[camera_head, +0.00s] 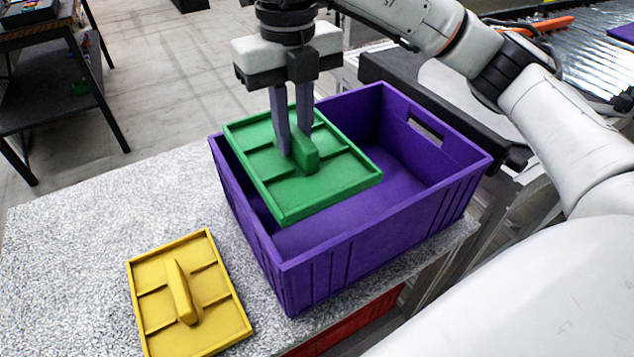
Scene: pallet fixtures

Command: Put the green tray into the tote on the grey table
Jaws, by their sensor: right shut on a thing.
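The green tray (330,185) is a flat square with low rims, dividers and a raised middle handle. My right gripper (294,155) points down and is shut on that handle. The tray hangs over the left part of the purple tote (340,262), about at the height of its rim. I cannot tell whether the tray touches the tote's left wall. The tote stands open on the speckled grey table (90,230), and its visible floor on the right is empty. The tray hides part of the tote's inside. My left gripper is not in view.
A yellow tray (213,288) with a similar handle lies on the table left of the tote. The table is bare at the far left. A black shelf unit (60,95) stands at the upper left. A metal roller conveyor (590,50) is at the upper right.

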